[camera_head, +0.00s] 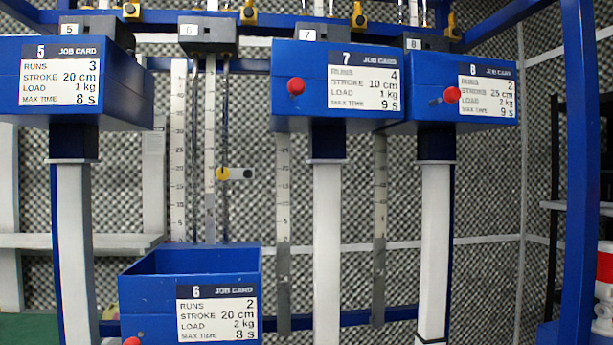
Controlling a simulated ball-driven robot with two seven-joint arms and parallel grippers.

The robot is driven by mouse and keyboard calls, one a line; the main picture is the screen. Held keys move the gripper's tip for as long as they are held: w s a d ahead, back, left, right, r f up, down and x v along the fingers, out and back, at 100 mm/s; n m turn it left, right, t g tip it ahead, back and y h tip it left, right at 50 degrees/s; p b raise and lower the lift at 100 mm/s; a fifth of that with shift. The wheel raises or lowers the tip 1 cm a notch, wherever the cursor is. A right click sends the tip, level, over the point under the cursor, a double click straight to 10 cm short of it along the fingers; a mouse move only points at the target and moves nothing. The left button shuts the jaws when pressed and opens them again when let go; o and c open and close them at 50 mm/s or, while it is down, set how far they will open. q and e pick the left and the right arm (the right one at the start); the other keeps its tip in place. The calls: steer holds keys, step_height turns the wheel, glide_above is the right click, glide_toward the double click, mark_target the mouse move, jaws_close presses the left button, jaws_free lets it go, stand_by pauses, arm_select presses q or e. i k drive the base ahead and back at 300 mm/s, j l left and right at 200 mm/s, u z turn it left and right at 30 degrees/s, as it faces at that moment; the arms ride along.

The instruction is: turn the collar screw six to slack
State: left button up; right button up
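The box labelled 6 (150,290) is blue and open-topped, and sits low at the bottom of the head view. Its job card (217,311) faces me. A yellow round knob with a small grey tab (236,173) sits beside the rod. No label tells me which yellow part is collar screw six, or whether either is tight or slack. Neither gripper is in view.
Blue boxes 5 (25,82), 7 (307,60) and 8 (437,85) hang higher, on light columns. Box 5 stands left of station six; 7 and 8 stand right. A blue post (578,180) rises at the right. Grey foam walls (490,190) lie behind.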

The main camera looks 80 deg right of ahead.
mark_target(223, 174)
steer(key=z, duration=2.15)
steer(key=j+z, duration=0.25)
steer(key=z, duration=0.2)
steer(key=i+j+z, duration=0.1)
steer(key=j+z, duration=0.15)
steer(key=z, duration=0.15)
steer(key=j+z, duration=0.25)
steer(key=z, duration=0.2)
